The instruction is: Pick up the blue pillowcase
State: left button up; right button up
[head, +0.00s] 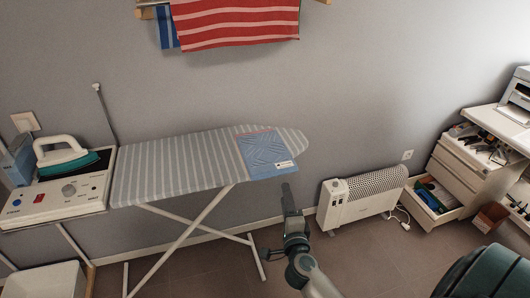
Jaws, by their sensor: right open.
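The blue pillowcase (262,151) lies flat and folded near the right end of the striped ironing board (180,168). It has a pale pattern and a small white label at its lower right corner. My right gripper (288,194) is in front of the board, below and slightly right of the pillowcase in the picture. It is open, apart from the pillowcase, and nothing shows between its fingers. My left gripper is not in view.
A teal and white iron (66,155) rests on the station at the board's left end. A red striped towel (235,22) hangs above. A white heater (362,197) stands on the floor to the right, near a cabinet with an open drawer (433,197). Space above the pillowcase is clear.

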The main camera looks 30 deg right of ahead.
aim_at(283, 173)
jog(key=x, duration=0.7)
jog(key=shift+w+d+p, duration=0.1)
jog(key=shift+d+p, duration=0.05)
jog(key=shift+p, duration=0.25)
jog(key=shift+w+d, duration=0.25)
jog(key=shift+d+p+x, duration=0.25)
jog(key=shift+p+x, duration=0.05)
jog(key=shift+x, duration=1.95)
jog(key=shift+s+f, duration=0.1)
jog(key=shift+f, duration=0.05)
grip_shut()
